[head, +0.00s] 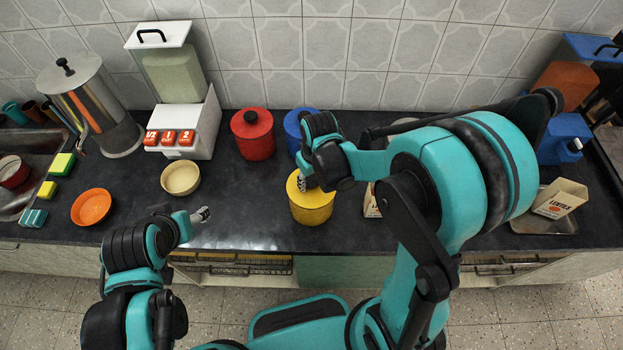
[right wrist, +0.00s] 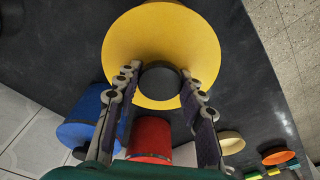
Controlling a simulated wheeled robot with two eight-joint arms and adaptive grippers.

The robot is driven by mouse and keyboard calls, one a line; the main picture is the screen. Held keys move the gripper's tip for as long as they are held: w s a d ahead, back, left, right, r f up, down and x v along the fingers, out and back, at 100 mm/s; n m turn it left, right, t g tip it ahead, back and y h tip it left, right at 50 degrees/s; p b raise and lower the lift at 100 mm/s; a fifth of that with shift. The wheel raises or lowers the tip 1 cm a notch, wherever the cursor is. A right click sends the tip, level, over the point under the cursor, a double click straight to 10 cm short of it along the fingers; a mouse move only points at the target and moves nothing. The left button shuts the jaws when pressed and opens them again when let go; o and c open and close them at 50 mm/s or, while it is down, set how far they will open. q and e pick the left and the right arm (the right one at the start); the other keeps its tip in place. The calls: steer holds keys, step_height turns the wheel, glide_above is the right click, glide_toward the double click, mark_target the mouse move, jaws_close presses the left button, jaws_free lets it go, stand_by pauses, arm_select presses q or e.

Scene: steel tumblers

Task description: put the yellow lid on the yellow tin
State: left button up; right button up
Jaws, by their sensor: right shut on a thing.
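The yellow tin (head: 312,216) stands upright near the counter's front edge, in the middle of the head view. The yellow lid (right wrist: 200,50) fills the upper middle of the right wrist view as a round disc with a dark knob. My right gripper (right wrist: 160,85) is shut on this knob, one finger on each side. In the head view my right gripper (head: 304,182) is right over the tin, with the lid at its top. I cannot tell whether the lid rests fully on the rim. My left gripper (head: 201,214) is over the front edge, apart from the tin; its finger opening is unclear.
A red tin (head: 253,140) and a blue tin (head: 293,128) stand behind. A cream bowl (head: 180,178) and an orange bowl (head: 91,207) lie to the left. A white dispenser (head: 190,125) and a steel urn (head: 98,105) stand at the back left. Bare counter surrounds the yellow tin's left side.

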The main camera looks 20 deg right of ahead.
steer(key=shift+f, duration=0.1)
steer(key=o, duration=1.3)
steer(key=shift+c, duration=0.2)
step_height(320, 180, up, 12)
steer(key=s, duration=0.2)
steer(key=s+d+f+m+t+b, duration=0.3)
steer(key=s+d+f+t+b, duration=0.1)
steer(key=s, duration=0.4)
steer(key=t+b, duration=0.1)
steer(key=b, duration=0.1)
steer(key=shift+s+d+f+m+t+b, duration=0.15)
steer(key=shift+d+f+m+t+b, duration=0.15)
steer(key=shift+d, duration=0.05)
